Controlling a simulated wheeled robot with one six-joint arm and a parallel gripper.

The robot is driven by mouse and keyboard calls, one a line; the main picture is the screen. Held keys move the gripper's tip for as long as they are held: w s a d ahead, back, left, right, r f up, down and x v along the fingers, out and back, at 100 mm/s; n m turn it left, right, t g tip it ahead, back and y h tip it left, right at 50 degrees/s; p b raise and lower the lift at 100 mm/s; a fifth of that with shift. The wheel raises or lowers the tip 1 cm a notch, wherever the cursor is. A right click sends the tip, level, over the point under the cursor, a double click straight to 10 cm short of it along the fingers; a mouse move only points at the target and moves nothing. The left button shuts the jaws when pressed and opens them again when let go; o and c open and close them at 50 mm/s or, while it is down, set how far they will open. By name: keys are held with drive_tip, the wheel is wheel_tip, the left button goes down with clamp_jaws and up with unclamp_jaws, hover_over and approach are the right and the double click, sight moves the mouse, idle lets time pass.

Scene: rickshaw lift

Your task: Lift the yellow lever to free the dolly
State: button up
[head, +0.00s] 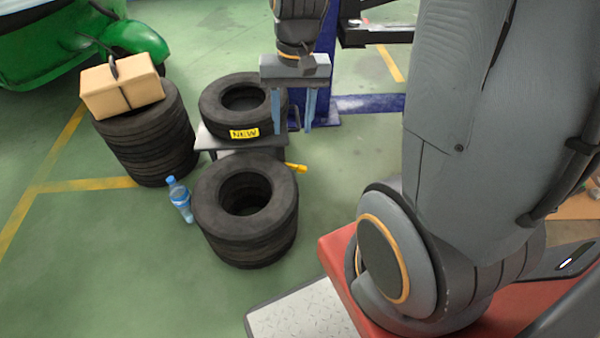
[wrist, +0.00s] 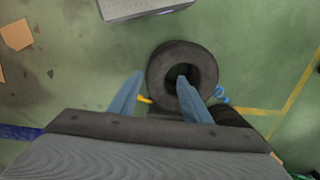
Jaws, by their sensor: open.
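The yellow lever (head: 296,167) is small and sticks out to the right between the two tire stacks in the head view. It also shows as a yellow bit in the wrist view (wrist: 144,99), between my fingers. The dolly (head: 212,141) is a grey platform carrying a tire with a yellow "NEW" label (head: 244,133); most of it is hidden. My gripper (head: 292,128) is open and empty, fingers pointing down. In the wrist view my gripper (wrist: 178,88) has its two blue fingers apart above the floor, the right one overlapping the front tire stack (wrist: 160,70).
The front tire stack (head: 245,238) stands before the dolly, with a water bottle (head: 180,199) beside it. A taller tire stack (head: 150,140) bears a cardboard box (head: 120,88). A blue lift post (head: 318,85) stands behind my gripper. A green rickshaw (head: 65,40) is at the far left.

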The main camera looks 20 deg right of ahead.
drive_tip(key=w+d+f+m+b, duration=0.2)
drive_tip(key=w+f+b, duration=0.2)
drive_tip(key=w+f, duration=0.15)
drive_tip(key=w+d+f+m+b, duration=0.25)
drive_tip(key=w+f+b, duration=0.2)
drive_tip(key=f, duration=0.25)
drive_tip(key=m+t+y+b, duration=0.2)
drive_tip(key=m+y+b, duration=0.2)
drive_tip(key=m+b, duration=1.5)
approach(302, 167)
wheel_tip(302, 167, down, 2)
drive_tip(key=a+n+b, duration=0.1)
drive_tip(key=n+b, duration=0.4)
drive_tip(key=n, duration=0.1)
drive_tip(key=shift+m+h, duration=0.25)
drive_tip(key=shift+h, duration=0.05)
drive_tip(key=b+x, duration=0.1)
drive_tip(key=x, duration=0.3)
drive_tip(key=b+x, duration=0.2)
drive_tip(key=x, duration=0.2)
drive_tip(key=shift+w+a+r, duration=0.1)
drive_tip(key=shift+w, duration=0.15)
clamp_jaws()
